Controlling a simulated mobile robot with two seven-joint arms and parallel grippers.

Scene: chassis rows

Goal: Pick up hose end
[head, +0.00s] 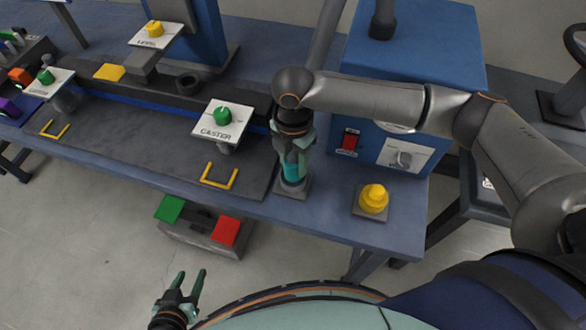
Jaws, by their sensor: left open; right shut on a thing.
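My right gripper (292,168) reaches down from above at the bench's front edge and is shut on a teal cylindrical piece (292,172), which looks like the hose end. The piece is upright over a small grey base plate (291,191); I cannot tell whether it still touches the plate. The fingers hide much of it, and no hose can be made out. My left gripper (191,276) is open and empty, low in front of the bench.
A blue box (411,65) with a red switch (349,141) stands behind my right arm. A yellow knob (373,198) is right of the gripper. A CASTER plate with a green knob (222,116) is to its left. A pedal unit with green and red pads (226,231) is on the floor.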

